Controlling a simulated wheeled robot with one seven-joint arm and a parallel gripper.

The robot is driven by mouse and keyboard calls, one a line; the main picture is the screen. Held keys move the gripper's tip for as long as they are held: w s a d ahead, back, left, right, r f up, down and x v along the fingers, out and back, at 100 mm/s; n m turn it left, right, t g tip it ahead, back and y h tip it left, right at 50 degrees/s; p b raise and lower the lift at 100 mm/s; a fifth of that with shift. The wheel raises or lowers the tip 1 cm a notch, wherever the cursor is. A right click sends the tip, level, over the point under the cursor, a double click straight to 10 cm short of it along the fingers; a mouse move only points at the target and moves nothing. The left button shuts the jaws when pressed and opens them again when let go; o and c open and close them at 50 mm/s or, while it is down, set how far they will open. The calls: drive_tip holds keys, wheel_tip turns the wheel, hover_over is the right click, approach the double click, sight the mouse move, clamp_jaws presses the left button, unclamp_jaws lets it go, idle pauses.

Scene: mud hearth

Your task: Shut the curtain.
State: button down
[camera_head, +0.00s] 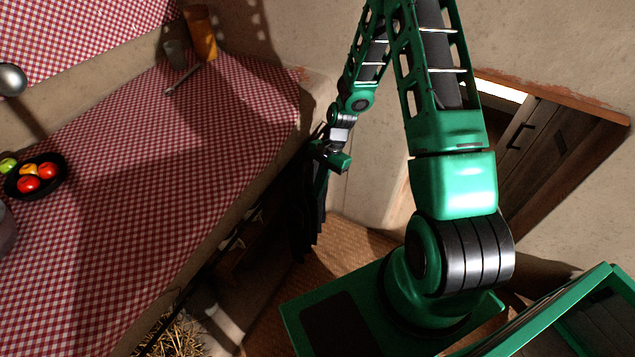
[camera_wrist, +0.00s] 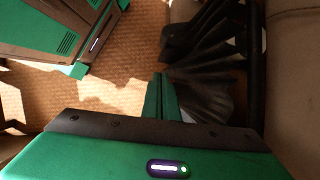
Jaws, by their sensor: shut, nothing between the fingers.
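The dark curtain (camera_head: 309,205) hangs in folds, bunched at the far end below the checked counter, beside the wall. In the wrist view the dark folds (camera_wrist: 207,65) fan out to the right of the fingers. My gripper (camera_head: 333,160) is at the upper part of the curtain, pointing down. In the wrist view my green fingertips (camera_wrist: 162,95) are together with nothing between them. They are close beside the folds; I cannot tell whether they touch. The curtain's upper edge is partly hidden behind my arm.
A counter with a red checked cloth (camera_head: 160,150) fills the left. On it are a black bowl (camera_head: 12,188) of fruit and an orange container (camera_head: 200,33). The space under the counter shows straw (camera_head: 165,338). A wooden door (camera_head: 545,140) is at right. Woven floor (camera_head: 350,240) is clear.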

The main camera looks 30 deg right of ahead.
drive_tip(key=s+a+f, duration=0.2)
drive_tip(key=a+f, duration=0.2)
drive_tip(key=a, duration=0.1)
drive_tip(key=shift+s+f, duration=0.2)
drive_tip(key=shift+a, duration=0.1)
